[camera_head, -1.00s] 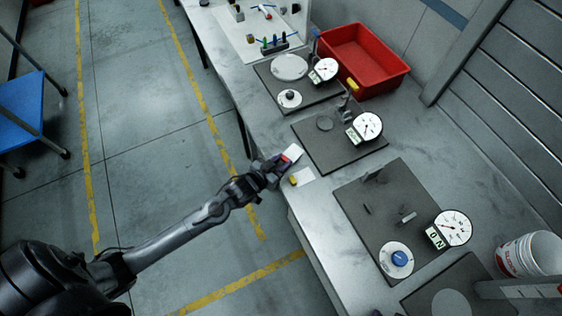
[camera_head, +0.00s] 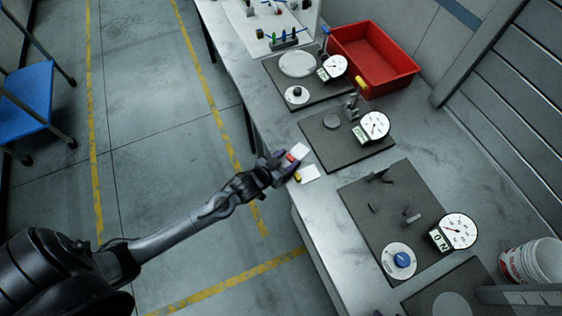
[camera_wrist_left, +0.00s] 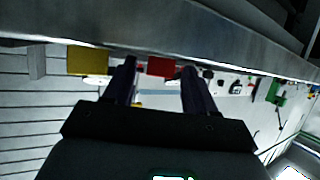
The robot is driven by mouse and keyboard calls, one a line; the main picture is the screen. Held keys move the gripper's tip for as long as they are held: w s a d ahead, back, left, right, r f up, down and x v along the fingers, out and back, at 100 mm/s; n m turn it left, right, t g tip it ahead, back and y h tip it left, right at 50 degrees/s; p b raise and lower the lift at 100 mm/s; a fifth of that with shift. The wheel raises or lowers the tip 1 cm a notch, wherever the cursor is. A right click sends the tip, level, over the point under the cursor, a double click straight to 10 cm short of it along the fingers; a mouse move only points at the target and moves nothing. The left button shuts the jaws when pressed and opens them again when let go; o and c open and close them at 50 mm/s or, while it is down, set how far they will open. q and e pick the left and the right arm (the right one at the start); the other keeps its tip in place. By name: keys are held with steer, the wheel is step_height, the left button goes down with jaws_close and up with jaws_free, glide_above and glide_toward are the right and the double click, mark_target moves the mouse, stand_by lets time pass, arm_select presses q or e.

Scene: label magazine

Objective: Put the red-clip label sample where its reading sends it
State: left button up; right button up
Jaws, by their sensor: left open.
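The red-clip label sample (camera_head: 300,151) is a white card with a red clip, lying at the near edge of the grey bench. Its red clip also shows in the left wrist view (camera_wrist_left: 160,66). My left gripper (camera_head: 288,164) is at that bench edge, open, with one finger on either side of the red clip. Whether the fingers touch the clip cannot be told. Beside it lies a second white card (camera_head: 310,173) with a yellow clip (camera_head: 298,177), which in the left wrist view is left of the fingers (camera_wrist_left: 87,60). My right gripper is not in view.
Dark plates with dial gauges stand along the bench: a far gauge (camera_head: 333,67), a middle gauge (camera_head: 375,125) and a near gauge (camera_head: 459,231). A red bin (camera_head: 400,75) is at the back, a white bucket (camera_head: 530,262) at the right.

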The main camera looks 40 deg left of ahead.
arm_select(q)
steer(key=shift+r, duration=0.35)
arm_select(e)
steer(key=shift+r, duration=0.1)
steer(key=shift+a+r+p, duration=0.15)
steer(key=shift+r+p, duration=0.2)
steer(key=shift+p, duration=0.1)
arm_select(q)
steer(key=s+d+r+g, duration=0.1)
steer(key=s+r+g, duration=0.1)
steer(key=s, duration=0.6)
steer(key=s+r+g+y, duration=0.1)
steer(key=s+r+g, duration=0.1)
steer(key=s+g, duration=0.2)
steer(key=s+d+r+g, duration=0.1)
steer(key=s+r+g, duration=0.1)
steer(key=s, duration=0.9)
steer(key=shift+s+d+r+m+g, duration=0.15)
steer(key=shift+s+d+m+g, duration=0.2)
steer(key=shift+g, duration=0.55)
step_height(320, 180, up, 20)
steer(key=p, duration=2)
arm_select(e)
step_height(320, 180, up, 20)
